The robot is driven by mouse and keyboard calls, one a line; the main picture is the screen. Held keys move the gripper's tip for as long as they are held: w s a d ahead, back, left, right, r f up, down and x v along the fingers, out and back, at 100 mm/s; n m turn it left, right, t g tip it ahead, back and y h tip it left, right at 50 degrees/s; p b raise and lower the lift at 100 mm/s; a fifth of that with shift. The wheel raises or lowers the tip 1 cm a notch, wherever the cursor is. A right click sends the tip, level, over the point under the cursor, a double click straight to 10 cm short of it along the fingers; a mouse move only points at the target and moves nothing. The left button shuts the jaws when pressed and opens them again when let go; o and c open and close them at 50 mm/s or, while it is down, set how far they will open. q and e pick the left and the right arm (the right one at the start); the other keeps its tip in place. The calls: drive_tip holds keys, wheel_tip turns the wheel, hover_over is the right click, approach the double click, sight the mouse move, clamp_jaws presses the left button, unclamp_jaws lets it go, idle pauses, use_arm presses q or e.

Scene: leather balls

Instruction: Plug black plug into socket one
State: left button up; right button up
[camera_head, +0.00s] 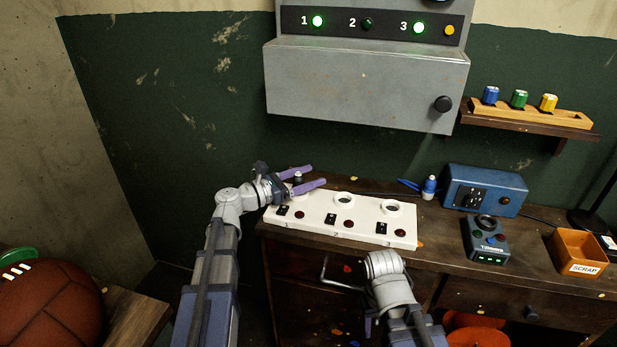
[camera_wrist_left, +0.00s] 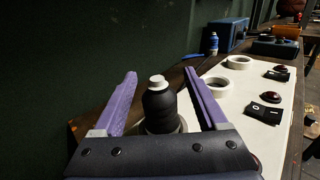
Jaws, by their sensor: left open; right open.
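The black plug (camera_head: 298,178) with a pale top stands upright at the left-end socket of the white socket board (camera_head: 310,222). In the left wrist view the plug (camera_wrist_left: 160,108) stands between the two purple fingers of my left gripper (camera_wrist_left: 160,82), with a gap on each side. Its base meets the pale ring of that socket (camera_wrist_left: 183,126); the depth is hidden. My left gripper (camera_head: 315,176) is open around the plug. The middle socket (camera_head: 344,198) and right-end socket (camera_head: 391,206) look empty. Part of my right arm shows at lower centre, but its gripper does not.
The grey wall panel (camera_head: 365,85) has lamps 1 and 3 lit green and lamp 2 dark. A shelf (camera_head: 530,117) hangs above.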

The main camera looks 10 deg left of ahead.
use_arm(q)
drive_tip(key=shift+v, duration=3.95)
